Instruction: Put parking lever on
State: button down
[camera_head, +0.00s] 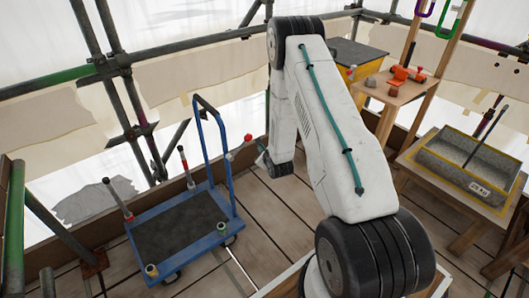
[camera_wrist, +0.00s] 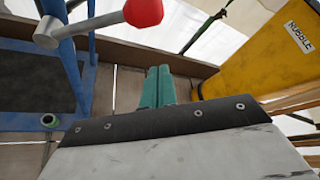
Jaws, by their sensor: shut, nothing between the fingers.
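The blue cart (camera_head: 158,262) stands on the plank floor at left, with a dark deck mat and an upright handle. The parking lever (camera_head: 248,138) has a red knob and a grey rod, and sits beside the handle's right upright. In the wrist view the lever's red knob (camera_wrist: 143,12) is at the top and its rod runs left to a round grey hub by the blue frame. My gripper (camera_head: 262,150) is shut and empty, close to the knob in the head view.
A yellow rubble bin (camera_wrist: 265,50) stands to the right in the wrist view. Scaffold poles (camera_head: 130,115) and sheeting enclose the platform. A wooden stand (camera_head: 400,88) with orange tools and a grey trough (camera_head: 470,165) are at right. Floor (camera_head: 265,205) beside the cart is clear.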

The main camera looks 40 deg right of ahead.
aim_at(240, 147)
jog(key=w, duration=0.1)
jog(key=w+a+r, duration=0.1)
jog(key=w+r, duration=0.1)
jog(key=shift+w+a, duration=0.2)
jog(key=shift+a, duration=0.15)
jog(key=shift+s+d+r, duration=0.1)
jog(key=shift+r, duration=0.05)
